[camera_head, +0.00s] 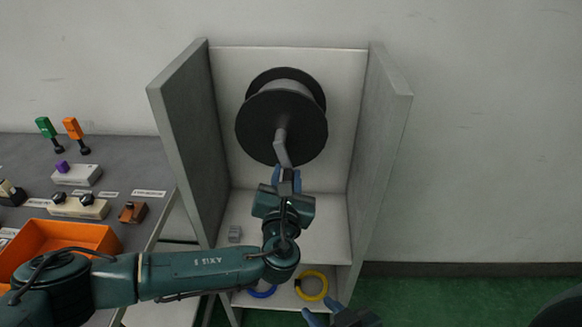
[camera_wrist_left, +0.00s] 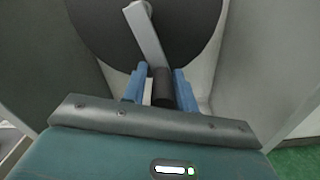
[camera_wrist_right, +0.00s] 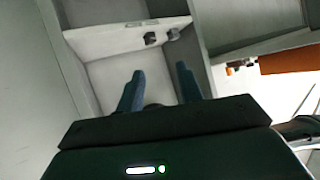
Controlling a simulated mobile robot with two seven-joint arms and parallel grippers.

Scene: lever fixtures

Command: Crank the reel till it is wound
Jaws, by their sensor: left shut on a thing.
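The reel (camera_head: 268,125) is a black-flanged drum with a grey hub, mounted at the back of an open grey cabinet. Its grey crank arm (camera_head: 281,145) points down and slightly right from the hub; it also shows in the left wrist view (camera_wrist_left: 146,35). My left gripper (camera_head: 286,178) is at the arm's lower end. Its blue fingers are shut on the black crank handle (camera_wrist_left: 162,90). My right gripper (camera_head: 324,311) is low in front of the cabinet, away from the reel. Its fingers (camera_wrist_right: 160,85) are apart and empty.
Grey side walls (camera_head: 384,150) flank the reel closely. A yellow ring (camera_head: 322,286) and a blue ring (camera_head: 262,292) are in the lower part of the cabinet. A grey table (camera_head: 120,160) at left holds levers, switches and an orange bin (camera_head: 105,240).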

